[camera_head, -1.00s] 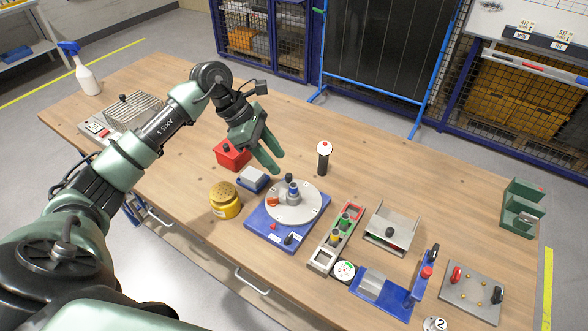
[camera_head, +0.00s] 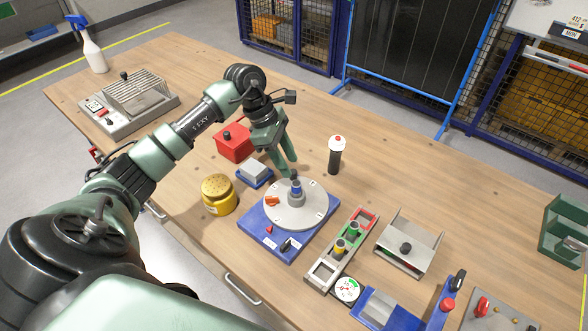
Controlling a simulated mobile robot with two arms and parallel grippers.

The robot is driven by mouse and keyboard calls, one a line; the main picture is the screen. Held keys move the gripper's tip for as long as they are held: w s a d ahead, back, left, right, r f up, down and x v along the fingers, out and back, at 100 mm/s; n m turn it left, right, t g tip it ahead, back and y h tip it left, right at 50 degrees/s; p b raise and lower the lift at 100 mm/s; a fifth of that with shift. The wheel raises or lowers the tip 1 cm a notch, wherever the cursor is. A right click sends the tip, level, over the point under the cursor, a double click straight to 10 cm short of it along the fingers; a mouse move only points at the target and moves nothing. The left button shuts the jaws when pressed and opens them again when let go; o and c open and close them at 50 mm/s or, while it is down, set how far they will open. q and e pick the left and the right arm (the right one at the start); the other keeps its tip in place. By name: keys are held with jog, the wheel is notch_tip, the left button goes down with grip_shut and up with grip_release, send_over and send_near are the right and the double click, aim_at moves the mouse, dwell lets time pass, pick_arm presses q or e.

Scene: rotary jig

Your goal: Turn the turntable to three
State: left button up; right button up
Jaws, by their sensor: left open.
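The turntable (camera_head: 314,208) is a light grey disc on a blue square base (camera_head: 257,232). A grey and blue post with a dark top (camera_head: 295,190) stands near its middle, and an orange block (camera_head: 272,201) sits on its left part. A small red pointer (camera_head: 268,230) and a black lever (camera_head: 286,245) are on the base's front. Any numbers on the disc are too small to read. My left gripper (camera_head: 287,173) is open and points down just behind the post, by the disc's far edge; I cannot tell whether it touches. My right gripper is not in view.
A blue-grey block (camera_head: 255,173), a red box (camera_head: 233,144) and a yellow round container (camera_head: 218,195) stand left of the turntable.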

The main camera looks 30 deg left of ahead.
aim_at(293, 171)
pick_arm(q)
jog(key=p+x, duration=0.1)
jog(key=x, duration=0.3)
jog(key=shift+w+d+f, duration=0.1)
grip_shut()
dwell(1.4)
